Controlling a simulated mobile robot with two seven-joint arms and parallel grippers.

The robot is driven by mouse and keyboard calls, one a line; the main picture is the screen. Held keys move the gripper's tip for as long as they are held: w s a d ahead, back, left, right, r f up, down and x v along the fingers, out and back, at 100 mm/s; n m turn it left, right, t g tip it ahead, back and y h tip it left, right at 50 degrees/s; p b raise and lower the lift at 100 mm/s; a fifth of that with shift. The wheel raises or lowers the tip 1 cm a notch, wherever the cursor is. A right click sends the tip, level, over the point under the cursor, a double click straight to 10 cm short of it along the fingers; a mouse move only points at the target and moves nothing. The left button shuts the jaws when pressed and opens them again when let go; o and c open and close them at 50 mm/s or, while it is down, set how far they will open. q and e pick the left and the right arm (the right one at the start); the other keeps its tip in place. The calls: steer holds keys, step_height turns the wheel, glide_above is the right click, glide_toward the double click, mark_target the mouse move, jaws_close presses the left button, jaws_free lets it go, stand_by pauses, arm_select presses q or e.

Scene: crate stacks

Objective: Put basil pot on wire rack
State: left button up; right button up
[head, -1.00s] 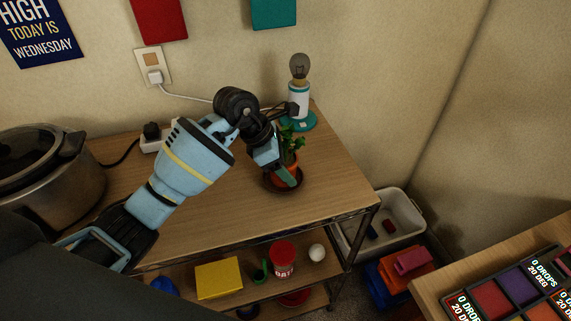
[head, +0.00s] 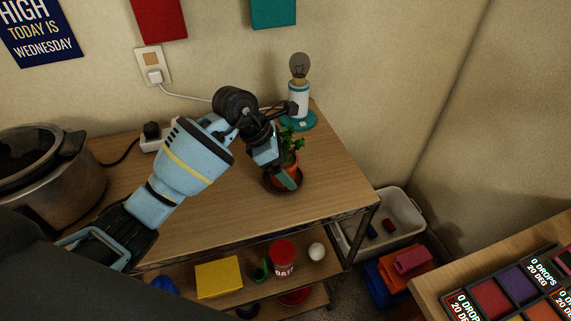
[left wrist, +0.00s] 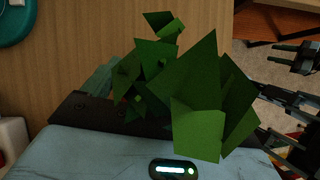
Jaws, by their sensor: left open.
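The basil pot (head: 291,159), a small orange-brown pot with green leaves, stands upright in a dark saucer (head: 269,185) on the wooden top. My left gripper (head: 282,170) is open and low at the pot, with a finger in front of it. Whether the fingers touch it is hard to tell. In the left wrist view the basil leaves (left wrist: 205,95) cover the pot and most of the gripper. Black, gripper-like parts (left wrist: 297,57) show at the right there, possibly my right gripper; their state is unclear. I cannot make out which thing is the wire rack.
A lamp with a teal base (head: 300,122) stands close behind the pot. A cooker (head: 60,185) and power strip (head: 152,140) are at left. A lower shelf (head: 250,285) holds a yellow box (head: 219,278) and red-lidded jar (head: 283,262). The top's front right is clear.

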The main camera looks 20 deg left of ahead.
arm_select(q)
steer(key=v, duration=1.1)
steer(key=shift+r, duration=0.3)
steer(key=shift+s+a, duration=0.1)
steer(key=shift+a, duration=0.05)
